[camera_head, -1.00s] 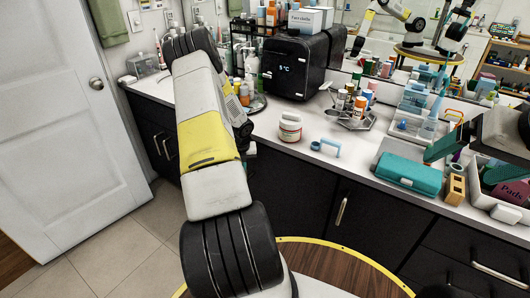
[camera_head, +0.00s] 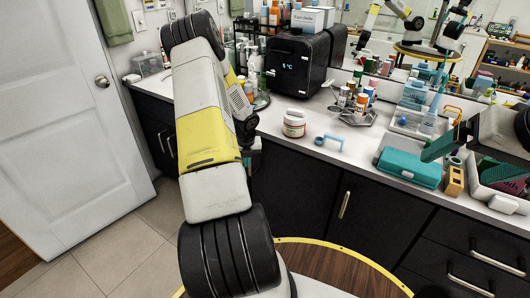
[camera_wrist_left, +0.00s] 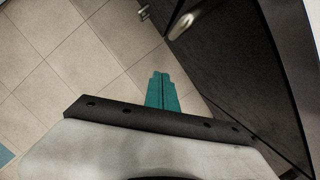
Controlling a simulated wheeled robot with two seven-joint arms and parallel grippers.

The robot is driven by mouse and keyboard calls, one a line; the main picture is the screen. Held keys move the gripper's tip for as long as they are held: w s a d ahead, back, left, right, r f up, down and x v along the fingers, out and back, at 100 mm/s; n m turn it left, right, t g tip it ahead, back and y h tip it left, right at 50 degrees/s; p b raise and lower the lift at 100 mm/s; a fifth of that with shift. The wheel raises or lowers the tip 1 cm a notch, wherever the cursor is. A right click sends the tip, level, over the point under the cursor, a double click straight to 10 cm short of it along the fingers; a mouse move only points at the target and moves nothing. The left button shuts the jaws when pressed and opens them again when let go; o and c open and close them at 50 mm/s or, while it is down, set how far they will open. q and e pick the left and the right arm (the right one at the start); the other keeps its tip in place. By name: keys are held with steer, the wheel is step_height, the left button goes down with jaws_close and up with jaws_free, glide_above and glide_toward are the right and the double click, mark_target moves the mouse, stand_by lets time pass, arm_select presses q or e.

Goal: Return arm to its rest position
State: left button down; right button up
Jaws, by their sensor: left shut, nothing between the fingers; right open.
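My left arm, white and yellow with black joints, reaches forward from the bottom of the head view. Its gripper is largely hidden behind the arm there. In the left wrist view the left gripper (camera_wrist_left: 163,92) shows teal fingers shut together with nothing between them, in front of floor tiles and a dark cabinet front. My right gripper (camera_head: 470,162) is at the right edge of the head view, its teal fingers apart and empty. It is over or in front of the right part of the counter, near a teal case (camera_head: 410,167); the exact gap cannot be told.
The counter (camera_head: 270,122) holds a black mini fridge (camera_head: 293,67), a white jar (camera_head: 294,123), a blue scoop (camera_head: 329,141), a tray of bottles (camera_head: 357,118) and a wooden block (camera_head: 454,181). Dark cabinets (camera_head: 380,215) stand below. A white door (camera_head: 65,130) is at left, with tiled floor (camera_head: 110,240) free.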

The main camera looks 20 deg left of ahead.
arm_select(q)
steer(key=s+d+r+n, duration=0.2)
steer(key=d+r+n, duration=0.2)
steer(key=r, duration=0.6)
steer(key=s+d+r+n+t, duration=0.1)
steer(key=s+d+r+n, duration=0.3)
steer(key=r, duration=0.5)
steer(key=s+d+r+n, duration=0.1)
steer(key=d+r+n, duration=0.35)
steer(key=r, duration=0.55)
steer(key=s+d+r+n+t+h, duration=0.1)
steer(key=s+d+r+n+h, duration=0.1)
steer(key=s+d+r+n, duration=0.3)
steer(key=s+d+r+n+t+h, duration=0.1)
steer(key=s+d+r+n, duration=0.4)
steer(key=s+d+n, duration=0.5)
steer(key=s+n, duration=0.1)
steer(key=s, duration=0.3)
steer(key=shift+d+r+t+h, duration=0.2)
steer(key=shift+r+t+h, duration=0.1)
steer(key=shift+t+h, duration=0.1)
